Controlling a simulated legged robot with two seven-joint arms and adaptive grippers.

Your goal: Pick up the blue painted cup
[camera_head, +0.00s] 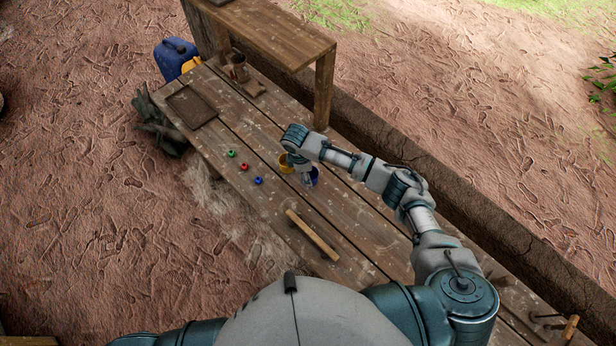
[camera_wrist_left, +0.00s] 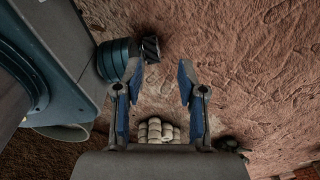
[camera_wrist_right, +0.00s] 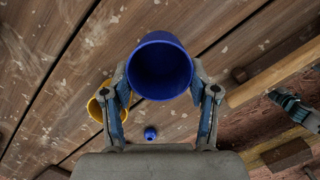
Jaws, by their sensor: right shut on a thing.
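The blue painted cup (camera_wrist_right: 160,66) shows in the right wrist view between the two fingers of my right gripper (camera_wrist_right: 160,82), its open mouth facing the camera. The fingers are shut on its sides. In the head view the blue cup (camera_head: 314,176) shows only in part beside my right gripper (camera_head: 306,179), by the yellow cup (camera_head: 285,164). I cannot tell whether the blue cup touches the table. My left gripper (camera_wrist_left: 160,90) is open and empty over the ground in the left wrist view; the head view does not show it.
The wooden table (camera_head: 215,155) carries small green (camera_head: 231,153), red (camera_head: 245,167) and blue (camera_head: 258,180) items and a wooden bar (camera_head: 312,235). A tray (camera_head: 190,107) lies at its far end. A raised shelf (camera_head: 265,30) stands along the back.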

